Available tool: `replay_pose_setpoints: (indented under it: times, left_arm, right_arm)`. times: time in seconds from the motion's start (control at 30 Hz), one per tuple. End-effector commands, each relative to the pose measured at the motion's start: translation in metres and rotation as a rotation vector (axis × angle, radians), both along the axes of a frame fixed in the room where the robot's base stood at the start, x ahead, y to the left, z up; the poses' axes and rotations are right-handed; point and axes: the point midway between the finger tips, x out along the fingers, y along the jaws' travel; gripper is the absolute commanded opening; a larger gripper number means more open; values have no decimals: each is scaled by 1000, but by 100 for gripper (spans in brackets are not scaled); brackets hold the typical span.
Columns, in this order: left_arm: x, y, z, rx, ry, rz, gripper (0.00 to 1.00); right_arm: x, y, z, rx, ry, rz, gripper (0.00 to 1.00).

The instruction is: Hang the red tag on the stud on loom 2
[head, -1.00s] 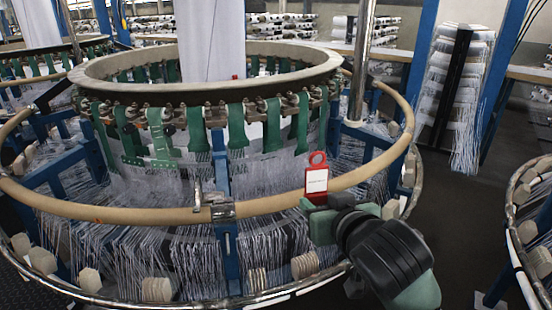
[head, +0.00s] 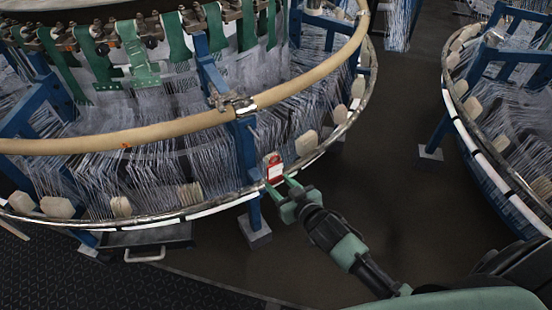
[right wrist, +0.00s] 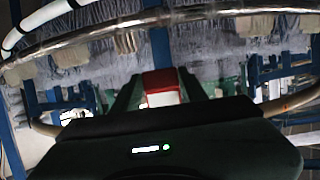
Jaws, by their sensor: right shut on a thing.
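The red tag (head: 274,168) with a white label is held in my right gripper (head: 280,186). It appears in front of the metal lower rim of the large loom (head: 200,125); I cannot tell whether it touches the rim. In the right wrist view the tag (right wrist: 161,86) sits between the two green fingers (right wrist: 160,98), its lower part hidden by the gripper body. I cannot make out a stud or a loom number. A small orange spot (head: 127,146) shows on the loom's tan ring. My left gripper is not in view.
The tan ring (head: 190,126) and metal rim (head: 200,209) curve around the loom, with pale blocks (head: 306,142) and fine threads inside. A second loom (head: 500,165) stands at right. Dark floor (head: 400,190) lies open between them. A dark box with a handle (head: 146,243) is under the rim.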

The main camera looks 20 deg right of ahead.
Motion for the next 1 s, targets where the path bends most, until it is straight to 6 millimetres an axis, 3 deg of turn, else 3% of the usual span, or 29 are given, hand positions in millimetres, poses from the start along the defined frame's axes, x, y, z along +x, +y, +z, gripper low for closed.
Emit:
replay_pose_setpoints:
  times: [0.23, 1.0]
  left_arm:
    - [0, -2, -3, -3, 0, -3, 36]
    - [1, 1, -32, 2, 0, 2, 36]
  right_arm:
    - [0, 2, -8, 1, -4, 9, 0]
    - [62, 14, -7, 0, -2, 9, 0]
